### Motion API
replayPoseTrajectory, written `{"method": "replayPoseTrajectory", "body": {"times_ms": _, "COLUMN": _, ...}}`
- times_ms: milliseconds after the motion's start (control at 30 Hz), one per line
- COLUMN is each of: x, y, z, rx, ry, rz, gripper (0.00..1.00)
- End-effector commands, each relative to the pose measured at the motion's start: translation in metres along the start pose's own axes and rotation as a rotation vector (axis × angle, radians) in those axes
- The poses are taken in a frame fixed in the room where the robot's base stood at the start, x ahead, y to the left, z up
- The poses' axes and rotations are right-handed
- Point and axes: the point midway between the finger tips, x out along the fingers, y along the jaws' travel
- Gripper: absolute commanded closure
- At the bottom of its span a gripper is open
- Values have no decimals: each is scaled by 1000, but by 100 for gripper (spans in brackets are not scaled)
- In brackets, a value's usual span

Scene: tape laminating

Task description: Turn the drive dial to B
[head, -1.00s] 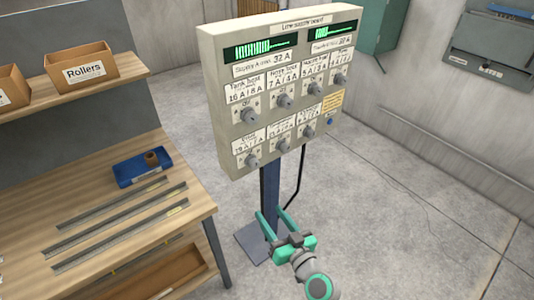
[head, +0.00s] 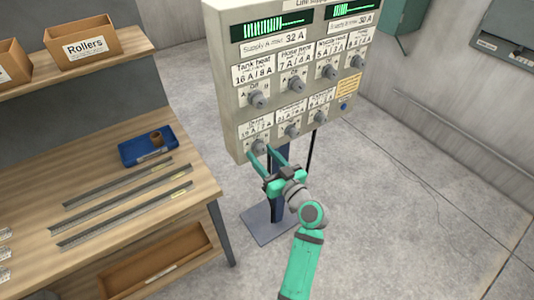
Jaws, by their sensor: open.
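The control panel (head: 238,98) stands on a post, with two green-lit displays on top and two rows of grey dials below. The drive dial (head: 259,146) seems to be the leftmost of the bottom row; its label above is small and partly legible. Its setting is too small to read. My gripper (head: 261,154) is open, with two green fingers pointing up at the panel's lower left edge. The fingertips are just below and beside that dial in the picture; I cannot tell whether they touch it. Nothing is between the fingers that I can make out.
A wooden workbench (head: 110,170) at left holds a blue tray (head: 147,145) with a small brown roll and several metal strips. A Rollers box (head: 92,42) sits on the shelf above. The panel's post base (head: 262,227) is on the floor.

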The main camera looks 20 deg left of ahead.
Motion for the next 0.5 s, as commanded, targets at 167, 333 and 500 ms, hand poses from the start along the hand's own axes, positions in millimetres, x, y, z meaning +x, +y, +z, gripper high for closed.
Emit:
{"method": "replayPoseTrajectory", "body": {"times_ms": 167, "x": 6, "y": 10, "z": -2, "rx": 0, "ry": 3, "rz": 17, "gripper": 52}}
{"method": "replayPoseTrajectory", "body": {"times_ms": 333, "x": 6, "y": 13, "z": -2, "rx": 1, "ry": 4, "rz": 23, "gripper": 52}}
{"method": "replayPoseTrajectory", "body": {"times_ms": 500, "x": 6, "y": 13, "z": -2, "rx": 0, "ry": 4, "rz": 22, "gripper": 57}}
